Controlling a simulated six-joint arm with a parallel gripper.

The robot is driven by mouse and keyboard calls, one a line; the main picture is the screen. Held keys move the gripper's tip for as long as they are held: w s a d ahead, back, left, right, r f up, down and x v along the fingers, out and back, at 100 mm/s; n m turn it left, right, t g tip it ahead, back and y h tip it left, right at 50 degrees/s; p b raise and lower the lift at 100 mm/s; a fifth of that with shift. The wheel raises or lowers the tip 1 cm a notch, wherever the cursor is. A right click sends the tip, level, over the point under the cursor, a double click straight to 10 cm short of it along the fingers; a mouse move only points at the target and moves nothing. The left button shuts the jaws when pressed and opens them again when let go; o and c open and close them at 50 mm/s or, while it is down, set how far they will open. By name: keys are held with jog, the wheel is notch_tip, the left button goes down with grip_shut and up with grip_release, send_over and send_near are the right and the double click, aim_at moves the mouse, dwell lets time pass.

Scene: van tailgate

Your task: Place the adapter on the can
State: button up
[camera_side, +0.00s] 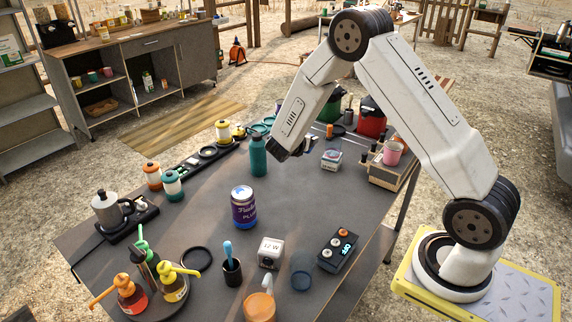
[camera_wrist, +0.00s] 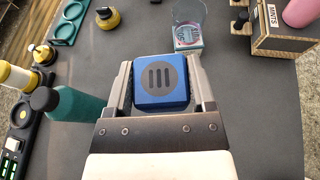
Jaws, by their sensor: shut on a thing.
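The adapter (camera_wrist: 161,82) is a blue block with a dark round patch and three bars on its face. My gripper (camera_wrist: 160,85) is shut on it, one finger on each side. In the side view my gripper (camera_side: 290,150) is above the table just right of the teal bottle, and the adapter cannot be made out clearly there. The can (camera_side: 243,208) is dark blue and purple with a label, upright on the table, nearer the side camera than my gripper. The can is not visible in the wrist view.
The teal bottle (camera_side: 258,156) stands close beside my gripper. A small labelled box (camera_side: 331,159) and a wooden crate (camera_side: 393,172) are to the right. A white cube (camera_side: 270,252), a blue-handled cup (camera_side: 232,271) and a dark ring (camera_side: 196,258) lie nearer. Table around the can is clear.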

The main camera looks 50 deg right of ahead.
jog(key=w+a+r+n+t+y, duration=0.2)
jog(key=a+n+t+y, duration=0.2)
jog(key=a, duration=0.7)
jog(key=w+a+r+n+t+y, duration=0.2)
jog(key=a+n, duration=0.5)
jog(key=a, duration=0.5)
jog(key=r+t+y, duration=0.1)
jog(key=t+y, duration=0.1)
jog(key=t, duration=0.1)
jog(key=shift+r+t, duration=0.2)
jog(key=shift+t, duration=0.1)
jog(key=shift+w+f, duration=0.1)
jog(key=shift+f, duration=0.05)
send_over(242, 192)
jog(key=shift+f, duration=2.1)
jog(key=shift+f, duration=1.75)
jog(key=shift+f, duration=0.15)
